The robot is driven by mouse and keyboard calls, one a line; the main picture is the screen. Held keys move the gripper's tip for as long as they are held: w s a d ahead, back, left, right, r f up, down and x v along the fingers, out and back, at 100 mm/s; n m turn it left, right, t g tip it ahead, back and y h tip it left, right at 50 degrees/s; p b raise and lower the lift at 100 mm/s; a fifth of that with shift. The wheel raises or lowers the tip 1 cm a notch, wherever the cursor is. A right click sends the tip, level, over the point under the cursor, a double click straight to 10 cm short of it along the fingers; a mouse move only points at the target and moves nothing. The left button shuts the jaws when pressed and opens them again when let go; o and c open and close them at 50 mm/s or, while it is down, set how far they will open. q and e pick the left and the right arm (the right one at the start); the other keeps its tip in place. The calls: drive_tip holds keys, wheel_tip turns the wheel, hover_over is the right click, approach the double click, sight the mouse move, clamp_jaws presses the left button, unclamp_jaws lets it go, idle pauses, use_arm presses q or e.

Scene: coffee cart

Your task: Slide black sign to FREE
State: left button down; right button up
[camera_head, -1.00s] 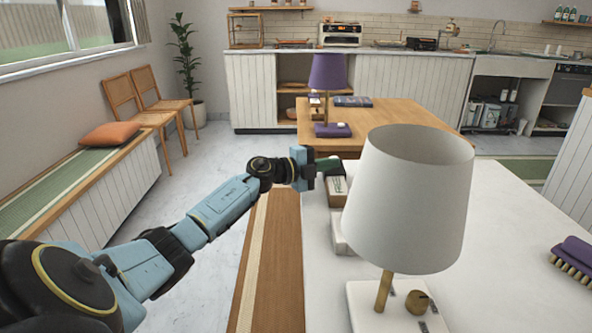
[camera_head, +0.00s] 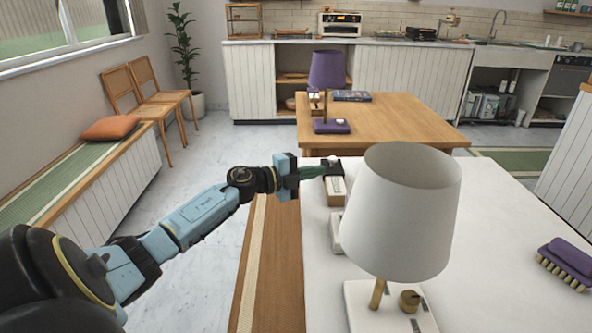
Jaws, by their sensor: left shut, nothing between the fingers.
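A small block with a pale top and brown front (camera_head: 335,198) stands near the left edge of the white table, left of the lampshade. A small dark piece (camera_head: 334,168), which looks like the black sign, is at the block's far end. Any lettering is too small to read. My left gripper (camera_head: 326,168) reaches in from the left, shut with nothing held. Its fingertips are at the dark piece; I cannot tell whether they touch it. My right gripper is not in view.
A large white lamp (camera_head: 402,215) stands on the white table (camera_head: 492,225) right of the block, close to my arm. A white item (camera_head: 336,232) is partly hidden behind its shade. A purple brush (camera_head: 567,262) lies at right. A wooden table (camera_head: 400,125) stands beyond.

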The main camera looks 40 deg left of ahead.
use_arm(q)
drive_tip(key=shift+p+v, duration=0.45)
drive_tip(key=shift+v, duration=2)
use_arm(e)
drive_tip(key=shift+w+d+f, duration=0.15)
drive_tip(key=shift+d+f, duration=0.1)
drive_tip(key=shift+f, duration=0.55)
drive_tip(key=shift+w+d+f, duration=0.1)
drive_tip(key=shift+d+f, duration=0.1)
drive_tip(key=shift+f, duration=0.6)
